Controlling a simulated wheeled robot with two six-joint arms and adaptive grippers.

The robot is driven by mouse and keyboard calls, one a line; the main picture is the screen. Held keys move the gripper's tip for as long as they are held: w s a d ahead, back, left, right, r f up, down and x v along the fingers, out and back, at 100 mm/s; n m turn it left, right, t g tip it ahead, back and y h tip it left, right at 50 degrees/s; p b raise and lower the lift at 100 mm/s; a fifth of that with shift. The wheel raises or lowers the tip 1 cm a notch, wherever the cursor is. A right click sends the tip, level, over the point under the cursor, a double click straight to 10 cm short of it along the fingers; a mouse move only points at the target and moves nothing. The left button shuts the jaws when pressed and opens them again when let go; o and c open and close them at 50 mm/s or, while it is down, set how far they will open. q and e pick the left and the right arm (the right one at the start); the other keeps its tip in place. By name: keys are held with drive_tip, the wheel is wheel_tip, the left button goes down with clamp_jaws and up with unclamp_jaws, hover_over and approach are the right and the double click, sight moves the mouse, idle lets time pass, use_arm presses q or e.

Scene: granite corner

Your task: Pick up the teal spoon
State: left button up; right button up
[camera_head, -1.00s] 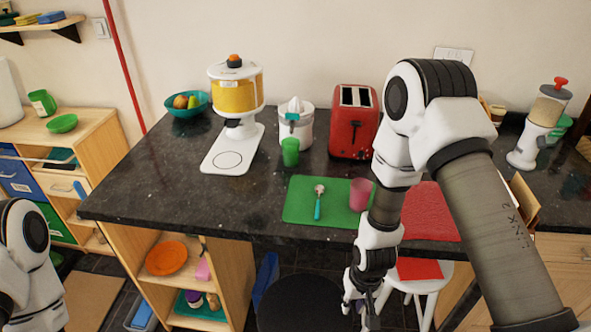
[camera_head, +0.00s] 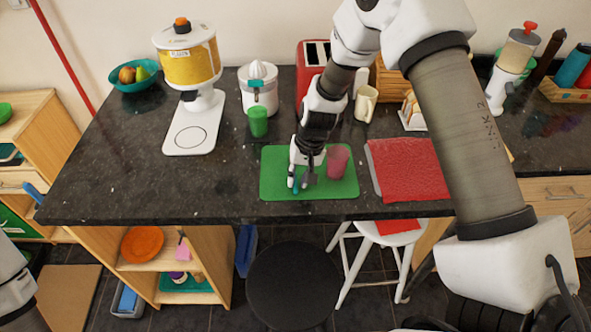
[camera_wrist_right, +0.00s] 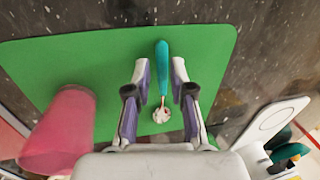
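The teal spoon (camera_wrist_right: 162,62) lies on the green mat (camera_wrist_right: 60,75) in the right wrist view, with its teal handle toward the top and its pale bowl end toward my gripper's base. My right gripper (camera_wrist_right: 158,68) is open, with one finger on each side of the spoon and gaps to both. In the head view my right gripper (camera_head: 302,183) is low over the green mat (camera_head: 335,188) and hides most of the spoon. A bit of teal (camera_head: 296,186) shows between the fingers. My left gripper is out of view; only part of the left arm shows.
A pink cup (camera_head: 338,160) stands on the mat close to the right gripper. A red mat (camera_head: 410,170) lies to the right. A green cup (camera_head: 258,122) and white juicer (camera_head: 262,92) stand behind. The dark counter (camera_head: 120,180) is clear on the left.

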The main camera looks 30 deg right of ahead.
drive_tip(key=shift+w+f, duration=0.5)
drive_tip(key=shift+f, duration=0.05)
drive_tip(key=shift+s+a+r, duration=0.1)
drive_tip(key=shift+s, duration=0.05)
drive_tip(key=shift+c, duration=0.4)
drive_tip(key=shift+s+r, duration=0.1)
clamp_jaws()
